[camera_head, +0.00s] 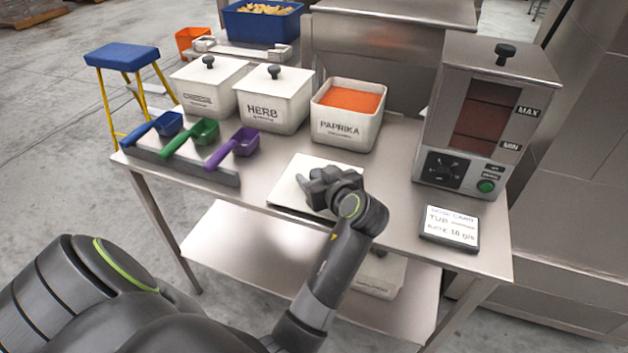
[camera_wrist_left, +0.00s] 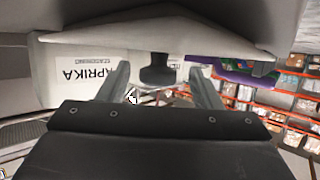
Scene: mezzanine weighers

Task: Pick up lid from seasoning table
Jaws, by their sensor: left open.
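The lid (camera_head: 284,194) is a flat white square on the steel seasoning table (camera_head: 400,200), in front of the open paprika tub (camera_head: 345,125). My left gripper (camera_head: 318,182) is over the lid and hides its middle and part of its right side. In the left wrist view the pale lid (camera_wrist_left: 150,42) spans the top. Its dark knob (camera_wrist_left: 157,72) shows between the two fingers of my open left gripper (camera_wrist_left: 160,88), with gaps on both sides. Whether the fingers touch the knob cannot be seen. My right gripper is not in view.
The lidded herb tub (camera_head: 270,108) and another lidded tub (camera_head: 205,90) stand left of the paprika. Blue, green and purple scoops (camera_head: 238,147) lie on a rack at the left edge. A steel dispenser (camera_head: 485,120) and a dose card (camera_head: 450,225) are at the right.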

